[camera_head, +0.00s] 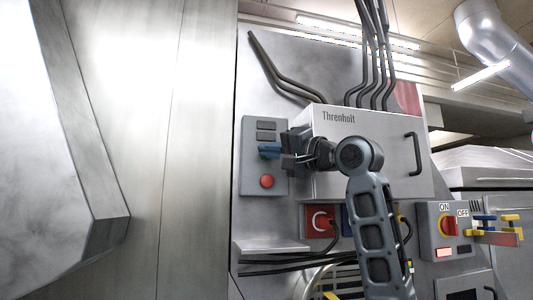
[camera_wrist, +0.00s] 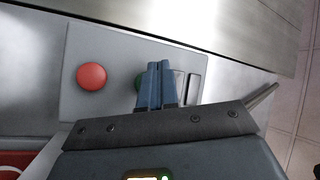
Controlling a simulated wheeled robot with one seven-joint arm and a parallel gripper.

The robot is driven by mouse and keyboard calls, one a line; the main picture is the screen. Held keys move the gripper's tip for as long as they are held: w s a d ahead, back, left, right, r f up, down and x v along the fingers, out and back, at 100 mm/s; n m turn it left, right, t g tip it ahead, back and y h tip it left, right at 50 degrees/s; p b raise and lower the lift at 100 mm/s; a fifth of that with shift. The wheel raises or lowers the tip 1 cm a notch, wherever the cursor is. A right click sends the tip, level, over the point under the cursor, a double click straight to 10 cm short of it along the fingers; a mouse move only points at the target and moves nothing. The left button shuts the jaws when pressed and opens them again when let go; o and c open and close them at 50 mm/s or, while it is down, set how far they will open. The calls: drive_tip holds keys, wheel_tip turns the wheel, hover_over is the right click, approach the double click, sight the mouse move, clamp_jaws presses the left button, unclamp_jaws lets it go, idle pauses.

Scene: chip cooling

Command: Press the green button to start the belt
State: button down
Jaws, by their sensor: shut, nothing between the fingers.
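A grey control panel (camera_head: 251,185) is mounted on the metal wall, with a red button (camera_head: 267,181) low on it and dark rectangular parts (camera_head: 266,130) at its top. My gripper (camera_head: 262,152) is shut and empty, its blue fingers in front of the panel above the red button. In the wrist view, the shut fingertips (camera_wrist: 158,66) overlap the green button (camera_wrist: 139,82), of which only a sliver shows at their left. The red button (camera_wrist: 91,77) is clear to the left there. I cannot tell whether the fingertips touch the green button. In the head view the green button is hidden.
A white cabinet marked "Threnholt" (camera_head: 345,130) with a dark handle stands right behind my arm. A red-yellow ON/OFF switch box (camera_head: 447,230) is at the lower right. Below the panel is a metal ledge (camera_head: 270,246) with dark cables. A large metal surface (camera_head: 150,120) fills the left.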

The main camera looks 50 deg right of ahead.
drive_tip(key=shift+s+d+f+m+h, duration=0.15)
drive_tip(key=shift+s+d+f+h, duration=0.1)
drive_tip(key=shift+d+f, duration=0.15)
drive_tip(key=shift+s+d+f+m+h, duration=0.2)
drive_tip(key=shift+d+f, duration=0.1)
drive_tip(key=shift+d, duration=0.2)
drive_tip(key=shift+s+a+y, duration=0.1)
drive_tip(key=shift+y, duration=0.15)
drive_tip(key=s+a, duration=0.1)
drive_tip(key=s, duration=0.1)
drive_tip(key=s+a, duration=0.2)
drive_tip(key=shift+r+p, duration=0.2)
drive_tip(key=shift+p, duration=0.15)
drive_tip(key=shift+a, duration=0.1)
